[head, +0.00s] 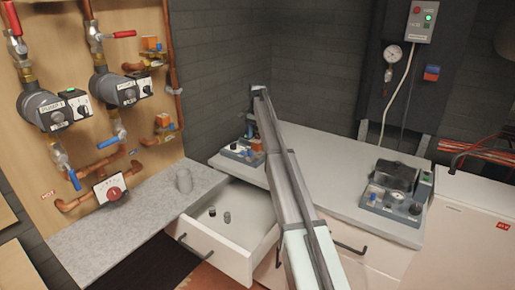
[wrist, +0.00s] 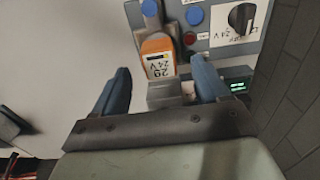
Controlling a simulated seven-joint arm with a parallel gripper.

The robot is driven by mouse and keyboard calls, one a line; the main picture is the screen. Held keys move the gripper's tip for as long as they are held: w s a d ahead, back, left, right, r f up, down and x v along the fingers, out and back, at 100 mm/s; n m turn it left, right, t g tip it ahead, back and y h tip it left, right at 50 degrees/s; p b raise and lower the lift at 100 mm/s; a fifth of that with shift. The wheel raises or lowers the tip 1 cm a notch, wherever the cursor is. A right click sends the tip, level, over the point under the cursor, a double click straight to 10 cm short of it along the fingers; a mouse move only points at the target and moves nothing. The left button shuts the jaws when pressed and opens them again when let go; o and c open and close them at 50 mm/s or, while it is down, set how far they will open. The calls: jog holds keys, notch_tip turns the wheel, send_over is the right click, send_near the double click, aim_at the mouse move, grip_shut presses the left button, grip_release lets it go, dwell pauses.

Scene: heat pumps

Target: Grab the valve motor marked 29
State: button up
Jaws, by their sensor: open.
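The valve motor marked 29 (wrist: 157,58) is an orange block with a white label reading "29 24 V", seen upside down in the wrist view. It sits at the edge of a grey control unit (wrist: 225,45). My gripper (wrist: 160,69) is open, with one blue finger on each side of the motor's near end; nothing is held. Whether a finger touches it I cannot tell. In the head view an orange motor (head: 257,144) shows beside the grey unit (head: 238,152) at the back of the white counter, partly hidden by my arm.
Other orange motors (head: 150,44) (head: 163,121) are on the piped wall board at left. An open drawer (head: 222,232) holds small cylinders. A second grey device (head: 396,195) stands on the counter's right. The counter between (head: 325,165) is clear.

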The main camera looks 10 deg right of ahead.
aim_at(257, 141)
jog(key=shift+f, duration=2.25)
jog(key=c, duration=1.2)
